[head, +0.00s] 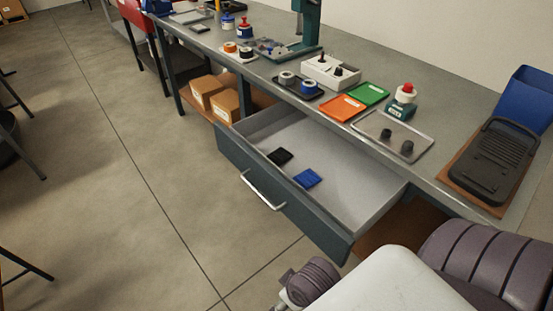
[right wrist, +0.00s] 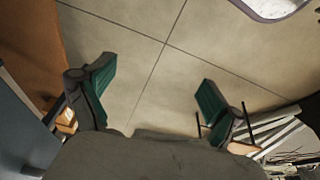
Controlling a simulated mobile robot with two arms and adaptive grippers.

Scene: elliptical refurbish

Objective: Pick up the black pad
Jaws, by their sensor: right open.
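The black pad (head: 280,157) lies flat on the floor of the open drawer (head: 345,165), towards its front left in the head view. A blue pad (head: 307,178) lies beside it, a little to the right and nearer the front, with a gap between them. My right gripper (right wrist: 156,75) shows in the right wrist view, open and empty, its two green-lined fingers spread wide over bare floor. No pad shows between its fingers. My left gripper is in neither view.
The drawer, with a metal handle (head: 262,190), sticks out from under the workbench (head: 455,160). On the bench are an orange tray (head: 342,108), a green tray (head: 368,94) and a metal tray (head: 425,143). Cardboard boxes (head: 223,105) sit underneath. The floor before the drawer is clear.

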